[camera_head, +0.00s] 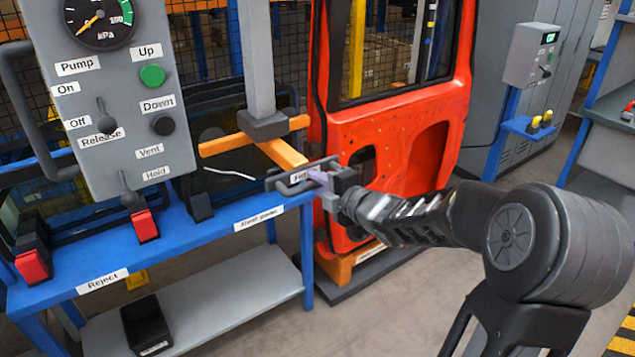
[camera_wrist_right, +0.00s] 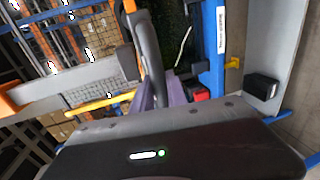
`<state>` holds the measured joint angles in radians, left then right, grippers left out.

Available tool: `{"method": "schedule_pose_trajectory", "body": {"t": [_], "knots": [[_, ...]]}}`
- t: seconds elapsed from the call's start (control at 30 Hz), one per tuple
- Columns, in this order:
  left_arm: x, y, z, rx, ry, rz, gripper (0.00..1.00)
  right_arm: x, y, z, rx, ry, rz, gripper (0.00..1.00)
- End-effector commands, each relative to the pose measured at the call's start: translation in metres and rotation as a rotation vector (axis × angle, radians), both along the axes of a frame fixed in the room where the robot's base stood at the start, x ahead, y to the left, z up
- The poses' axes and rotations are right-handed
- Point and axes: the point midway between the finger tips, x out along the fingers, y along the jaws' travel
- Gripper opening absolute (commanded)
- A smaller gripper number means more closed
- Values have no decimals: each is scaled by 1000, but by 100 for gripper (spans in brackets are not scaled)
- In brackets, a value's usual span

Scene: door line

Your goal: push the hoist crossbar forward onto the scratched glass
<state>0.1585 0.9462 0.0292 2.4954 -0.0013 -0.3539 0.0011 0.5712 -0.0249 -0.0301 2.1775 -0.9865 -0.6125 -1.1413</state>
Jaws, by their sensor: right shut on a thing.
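The hoist's orange crossbar (camera_head: 278,152) hangs under a grey post (camera_head: 256,60). A grey handle with a partly hidden label (camera_head: 282,185) is at its near end. My right gripper (camera_head: 322,178) is shut on this handle. In the right wrist view, the purple fingers (camera_wrist_right: 160,92) close around a dark bar (camera_wrist_right: 147,50). The red-orange door (camera_head: 405,125) stands behind and to the right of the crossbar, with a dark-framed window glass (camera_head: 395,45). Scratches are not clear, and contact between crossbar and glass cannot be seen. My left gripper is out of view.
A grey control panel (camera_head: 120,110) with a gauge, switches and a green button hangs at left. Below it is a blue bench (camera_head: 190,235) marked Reject. A black bin (camera_head: 146,325) sits on the lower shelf. A grey box on a blue post (camera_head: 530,55) stands at right.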

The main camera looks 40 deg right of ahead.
Motion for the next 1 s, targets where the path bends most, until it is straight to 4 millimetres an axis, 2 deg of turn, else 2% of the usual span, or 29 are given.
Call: {"method": "schedule_pose_trajectory", "body": {"t": [0.27,0.37,0.47,0.6,0.8,0.9,1.0], "knots": [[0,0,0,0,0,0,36,0,0,0,0,-1,0,0],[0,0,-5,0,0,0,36,6,0,-1,-1,-2,1,0],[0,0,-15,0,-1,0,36,23,0,-4,-1,-3,3,0],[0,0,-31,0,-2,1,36,60,0,-4,-1,-5,4,0],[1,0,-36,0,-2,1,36,111,-1,0,0,-3,4,0],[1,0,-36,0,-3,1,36,122,-2,0,-1,-2,2,0],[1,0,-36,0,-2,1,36,125,-2,1,0,-3,1,0]]}}
